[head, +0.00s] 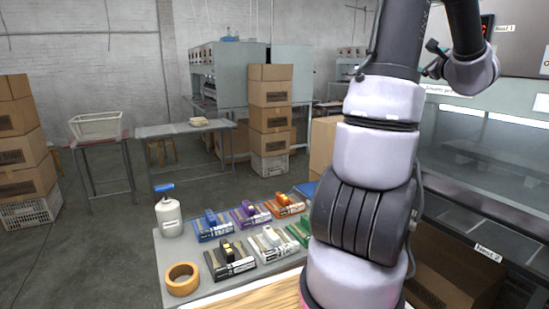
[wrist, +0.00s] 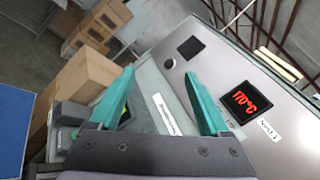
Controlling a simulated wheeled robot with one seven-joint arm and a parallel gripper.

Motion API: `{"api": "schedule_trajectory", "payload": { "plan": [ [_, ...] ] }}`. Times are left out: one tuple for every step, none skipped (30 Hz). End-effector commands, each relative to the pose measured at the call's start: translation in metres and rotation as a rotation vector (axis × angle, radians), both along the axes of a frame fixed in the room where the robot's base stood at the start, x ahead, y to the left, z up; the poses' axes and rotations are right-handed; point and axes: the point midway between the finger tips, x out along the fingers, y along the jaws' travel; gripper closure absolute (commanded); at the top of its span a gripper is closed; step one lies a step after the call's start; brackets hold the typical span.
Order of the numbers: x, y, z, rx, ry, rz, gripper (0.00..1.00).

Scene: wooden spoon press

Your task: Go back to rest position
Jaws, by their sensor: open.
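My gripper (wrist: 160,74) shows in the wrist view with its two teal fingers spread apart and nothing between them. It is tilted in front of the press panel, whose red display (wrist: 252,97) reads 170°C. In the head view my arm stands upright at the right, bends at the top, and covers part of the table and press. My fingers cannot be made out in that view. The press (head: 480,150) has a glass front and stands at the right behind my arm.
A grey table (head: 185,255) holds a white bottle (head: 169,216), a tape roll (head: 182,279) and several coloured stamp-like boxes (head: 247,216). Stacked cartons (head: 270,120) and a side table (head: 185,128) stand behind. A white basket (head: 96,126) sits on a stand at left.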

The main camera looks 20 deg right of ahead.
Motion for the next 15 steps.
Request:
{"api": "schedule_trajectory", "payload": {
  "plan": [
    [0.025, 0.034, 0.004, -0.015, 0.036, 0.093, 0.2],
    [0.038, 0.054, 0.004, -0.022, 0.063, 0.147, 0.2],
    [0.053, 0.081, 0.003, -0.033, 0.099, 0.215, 0.2],
    [0.063, 0.102, 0.003, -0.046, 0.128, 0.268, 0.2],
    [0.073, 0.123, 0.002, -0.061, 0.157, 0.321, 0.2],
    [0.083, 0.153, 0.0, -0.081, 0.197, 0.392, 0.2],
    [0.089, 0.175, -0.001, -0.1, 0.228, 0.444, 0.2],
    [0.094, 0.197, -0.003, -0.119, 0.258, 0.497, 0.2],
    [0.1, 0.228, -0.006, -0.152, 0.304, 0.567, 0.2],
    [0.102, 0.25, -0.009, -0.178, 0.339, 0.62, 0.2],
    [0.103, 0.273, -0.013, -0.208, 0.374, 0.671, 0.2],
    [0.102, 0.304, -0.017, -0.254, 0.423, 0.742, 0.2],
    [0.099, 0.327, -0.021, -0.293, 0.461, 0.794, 0.2],
    [0.096, 0.349, -0.026, -0.336, 0.499, 0.844, 0.2],
    [0.088, 0.379, -0.032, -0.402, 0.553, 0.914, 0.2]
  ]
}}
